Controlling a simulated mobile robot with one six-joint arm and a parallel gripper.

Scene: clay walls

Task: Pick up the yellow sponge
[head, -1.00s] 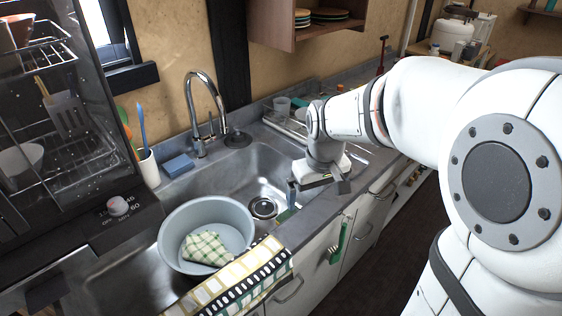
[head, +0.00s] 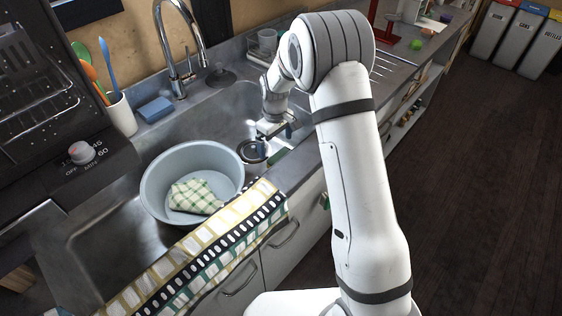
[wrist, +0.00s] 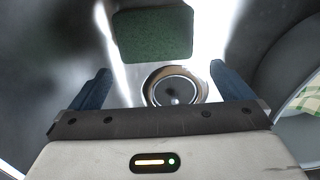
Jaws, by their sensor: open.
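A green rectangular pad (wrist: 155,33) lies in the metal sink, ahead of my fingers in the wrist view. It looks like the scouring face of a sponge; no yellow side shows. In the head view a small green patch (head: 279,156) shows just below my gripper, partly hidden. My gripper (head: 276,141) is low over the right part of the sink, near the drain. In the wrist view my gripper (wrist: 160,70) has its two blue fingers wide apart, with nothing between them. The pad is apart from the fingers.
A round drain (wrist: 175,88) sits near the pad. A grey basin (head: 160,200) with a checked cloth (head: 196,197) stands left of my gripper. A blue sponge (head: 155,109) lies on the back ledge by the faucet (head: 182,50). A patterned towel (head: 215,235) hangs over the front edge.

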